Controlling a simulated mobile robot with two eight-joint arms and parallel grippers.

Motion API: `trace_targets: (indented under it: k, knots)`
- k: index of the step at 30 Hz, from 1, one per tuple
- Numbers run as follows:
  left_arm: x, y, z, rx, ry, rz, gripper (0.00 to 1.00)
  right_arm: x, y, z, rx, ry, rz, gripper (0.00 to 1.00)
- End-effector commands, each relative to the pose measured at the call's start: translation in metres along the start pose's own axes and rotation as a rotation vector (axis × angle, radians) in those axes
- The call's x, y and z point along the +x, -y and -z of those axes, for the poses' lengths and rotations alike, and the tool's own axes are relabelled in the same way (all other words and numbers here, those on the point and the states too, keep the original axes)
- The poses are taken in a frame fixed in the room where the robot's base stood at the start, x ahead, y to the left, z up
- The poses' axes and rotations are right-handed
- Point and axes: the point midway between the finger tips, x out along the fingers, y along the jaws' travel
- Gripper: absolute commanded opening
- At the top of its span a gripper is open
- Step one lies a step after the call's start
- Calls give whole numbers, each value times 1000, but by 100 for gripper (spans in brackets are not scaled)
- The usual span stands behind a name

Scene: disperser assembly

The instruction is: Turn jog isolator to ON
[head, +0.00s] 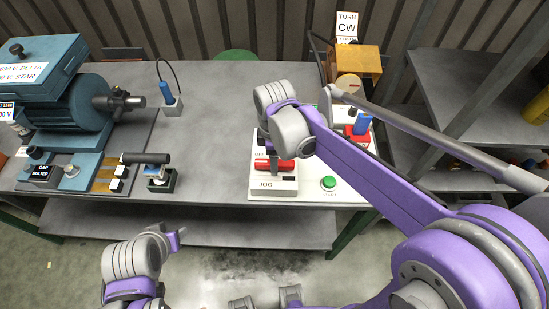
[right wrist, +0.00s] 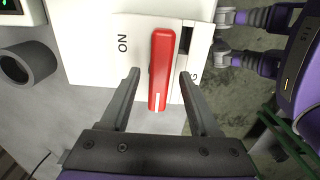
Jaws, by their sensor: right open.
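The jog isolator is a white box labelled JOG (head: 266,186) at the front of the table, with a red handle (head: 280,165) lying crosswise in the head view. In the right wrist view the red handle (right wrist: 162,55) is upright in the picture, its white-marked end lowest, and the word ON is printed to its left. My right gripper (right wrist: 158,74) is open, with one finger on each side of the handle and visible gaps between. In the head view my right arm hides most of this gripper.
A green button (head: 328,183) sits right of the isolator, and a red and blue switch (head: 361,125) stands behind it. A blue motor (head: 75,105) stands at the left.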

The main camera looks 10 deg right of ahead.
Motion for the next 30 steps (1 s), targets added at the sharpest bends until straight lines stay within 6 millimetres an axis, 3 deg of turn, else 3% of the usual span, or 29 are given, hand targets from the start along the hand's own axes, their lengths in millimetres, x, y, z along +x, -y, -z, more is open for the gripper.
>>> trace_targets:
  k: [8,18,30]
  knots:
    - [0,0,0,0,0,0,50,1,0,0,0,0,0,61]
    - [0,0,0,0,0,0,50,1,0,0,0,0,0,0]
    - [0,0,0,0,0,0,50,1,0,0,29,0,0,0]
